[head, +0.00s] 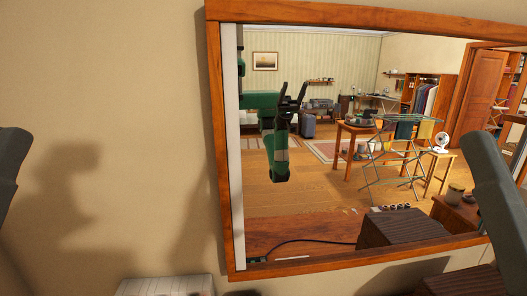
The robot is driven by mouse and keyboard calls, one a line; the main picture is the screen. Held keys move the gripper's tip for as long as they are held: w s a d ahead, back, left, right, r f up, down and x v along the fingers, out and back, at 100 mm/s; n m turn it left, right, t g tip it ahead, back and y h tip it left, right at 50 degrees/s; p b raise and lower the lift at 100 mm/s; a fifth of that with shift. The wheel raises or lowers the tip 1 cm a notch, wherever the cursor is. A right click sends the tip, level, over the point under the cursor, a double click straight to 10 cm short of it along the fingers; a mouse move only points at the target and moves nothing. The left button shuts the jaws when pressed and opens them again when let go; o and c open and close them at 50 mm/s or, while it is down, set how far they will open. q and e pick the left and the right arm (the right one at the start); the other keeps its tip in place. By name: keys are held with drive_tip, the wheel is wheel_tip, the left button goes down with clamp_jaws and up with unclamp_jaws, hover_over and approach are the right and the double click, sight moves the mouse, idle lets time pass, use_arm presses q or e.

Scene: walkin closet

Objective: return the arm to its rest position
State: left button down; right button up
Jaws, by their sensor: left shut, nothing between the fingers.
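A dark grey rounded piece of my left arm with the left gripper (10,172) shows at the left edge of the head view, cut off by the frame. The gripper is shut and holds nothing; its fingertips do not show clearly. It is apart from the framed mirror (218,150). A grey link of my right arm (500,195) rises at the right edge, in front of the mirror's right part. The right gripper itself is out of view. A green arm with dark forked fingers (292,92) shows inside the mirror; I cannot tell which arm it is.
The mirror hangs on a beige wall (110,70). It shows a room with a drying rack, tables and a wooden floor. Below are a white box (165,287) at the bottom left and a dark brown block (455,281) at the bottom right. The left wall is bare.

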wheel_tip(320, 180, up, 37)
drive_tip(key=p, duration=3.3)
drive_tip(key=shift+h, duration=0.3)
